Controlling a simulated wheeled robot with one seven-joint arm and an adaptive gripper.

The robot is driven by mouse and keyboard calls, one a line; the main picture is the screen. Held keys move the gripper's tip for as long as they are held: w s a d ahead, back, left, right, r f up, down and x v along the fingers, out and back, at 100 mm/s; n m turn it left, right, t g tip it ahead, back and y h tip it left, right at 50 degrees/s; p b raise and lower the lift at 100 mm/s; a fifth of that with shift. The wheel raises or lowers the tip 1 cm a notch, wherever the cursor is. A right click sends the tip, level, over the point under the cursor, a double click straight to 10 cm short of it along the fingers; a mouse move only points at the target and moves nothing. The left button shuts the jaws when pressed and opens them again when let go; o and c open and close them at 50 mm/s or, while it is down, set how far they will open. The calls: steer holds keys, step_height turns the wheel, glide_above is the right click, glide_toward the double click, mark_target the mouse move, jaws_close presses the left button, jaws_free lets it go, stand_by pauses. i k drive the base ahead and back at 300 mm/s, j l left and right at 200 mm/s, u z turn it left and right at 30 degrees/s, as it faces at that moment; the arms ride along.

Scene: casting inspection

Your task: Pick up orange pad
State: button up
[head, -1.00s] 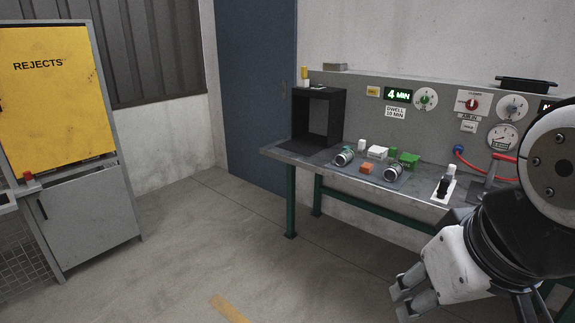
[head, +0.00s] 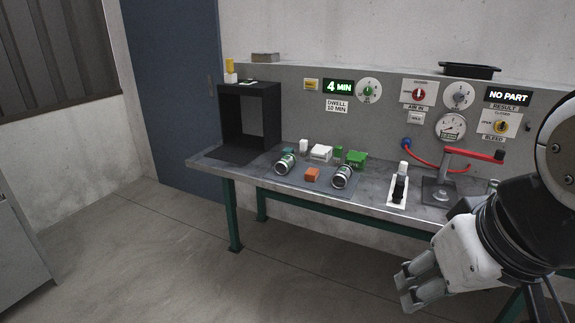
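The orange pad (head: 312,175) is a small block lying on a dark mat on the workbench, near the front edge. It sits between two metal cylindrical castings, one on its left (head: 284,164) and one on its right (head: 342,176). My gripper (head: 405,287) hangs at the lower right, in front of the bench and apart from the pad. Its two grey fingers point left and down. I see no object in it, and the gap between the fingers is hard to judge.
The grey bench (head: 370,198) carries white and green blocks (head: 357,158) behind the pad, a black open box (head: 249,122) at left, a toggle switch (head: 399,187) and a red-handled clamp (head: 470,155) at right. The floor (head: 140,250) in front at left is clear.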

mark_target(311, 175)
steer(key=i+l, duration=0.1)
steer(key=i, duration=0.4)
steer(key=i+l+u, duration=0.1)
steer(key=i, duration=0.35)
steer(key=i+l, duration=0.15)
steer(key=i, duration=0.3)
steer(key=i+l+u, duration=0.1)
steer(key=i, duration=0.4)
